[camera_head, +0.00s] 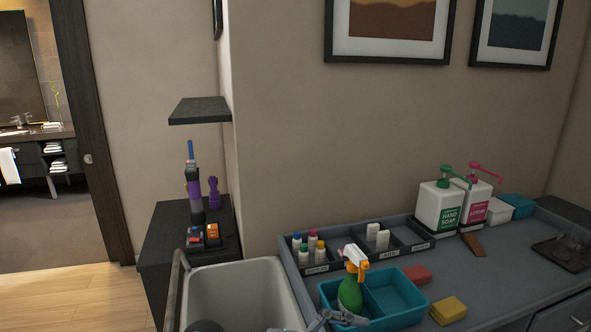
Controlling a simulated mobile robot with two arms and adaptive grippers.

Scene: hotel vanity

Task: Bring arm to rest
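Grey metal parts of what looks like my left gripper (335,318) show at the bottom edge, in front of the teal caddy (410,315). They are close to the green spray bottle (350,296) with its white and orange head, which stands in the caddy's left compartment. Whether they touch the bottle or caddy, and whether the fingers are open or shut, I cannot tell. A dark rounded part of my arm shows at the bottom left. My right gripper is not in view.
A pale bin (235,290) stands left of the grey counter (490,270). A divided tray (400,250) holds small bottles. Red (417,275) and yellow (448,310) sponges lie beside the caddy. Green-pump (440,205) and pink-pump (474,203) soap bottles stand behind. A shelf (200,110) juts out at left.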

